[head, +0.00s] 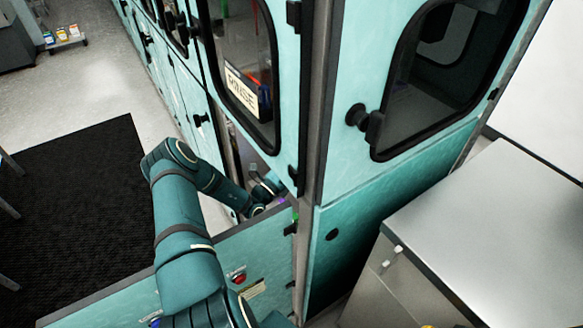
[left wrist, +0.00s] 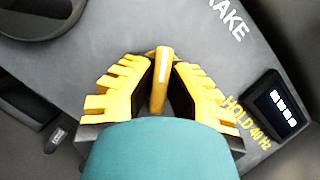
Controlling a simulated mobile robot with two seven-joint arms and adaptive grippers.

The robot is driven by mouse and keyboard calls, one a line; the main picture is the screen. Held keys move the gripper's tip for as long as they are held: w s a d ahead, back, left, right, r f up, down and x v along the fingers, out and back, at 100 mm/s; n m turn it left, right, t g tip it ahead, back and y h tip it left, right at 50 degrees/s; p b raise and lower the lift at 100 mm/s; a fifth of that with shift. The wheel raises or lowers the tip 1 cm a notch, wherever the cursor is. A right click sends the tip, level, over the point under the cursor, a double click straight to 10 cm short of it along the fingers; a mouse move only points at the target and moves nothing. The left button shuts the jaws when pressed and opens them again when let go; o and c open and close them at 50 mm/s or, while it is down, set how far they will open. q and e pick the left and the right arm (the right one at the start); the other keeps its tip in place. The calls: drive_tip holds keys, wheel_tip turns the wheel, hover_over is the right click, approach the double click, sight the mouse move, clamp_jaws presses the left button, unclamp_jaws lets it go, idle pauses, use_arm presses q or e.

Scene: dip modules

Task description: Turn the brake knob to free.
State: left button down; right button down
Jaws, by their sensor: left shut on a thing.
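The brake knob (left wrist: 162,72) shows in the left wrist view as a narrow bar with a yellow-orange edge, on a dark grey panel (left wrist: 120,30). My left gripper (left wrist: 160,85) has its yellow ridged fingers on both sides of the bar and is shut on it. The bar points nearly straight up in that view. White lettering (left wrist: 227,18), partly cut off and ending in "AKE", lies above right of it. In the head view my left arm reaches into a low opening in the teal cabinet (head: 310,182); its fingers and the knob are hidden there. My right gripper is out of view.
A small lit display (left wrist: 278,107) and yellow "HOLD 40 Hz" lettering (left wrist: 243,122) are right of the gripper. A teal panel (head: 210,270) with a red button (head: 239,279) stands out below my arm. A metal-topped counter (head: 480,230) is at right. A black mat (head: 80,200) covers the left floor.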

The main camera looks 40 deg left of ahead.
use_arm(q)
drive_tip(key=m+h+b, duration=0.1)
drive_tip(key=m, duration=0.1)
drive_tip(key=m+h, duration=0.1)
drive_tip(key=m, duration=0.2)
drive_tip(key=shift+h+b, duration=0.3)
drive_tip(key=shift+b, duration=0.1)
drive_tip(key=shift+r+m+h+b, duration=0.1)
drive_tip(key=shift+m+h+b, duration=0.9)
drive_tip(key=shift+m, duration=1.5)
drive_tip(key=shift+h, duration=0.4)
drive_tip(key=c, duration=1)
unclamp_jaws()
drive_tip(key=v, duration=1.2)
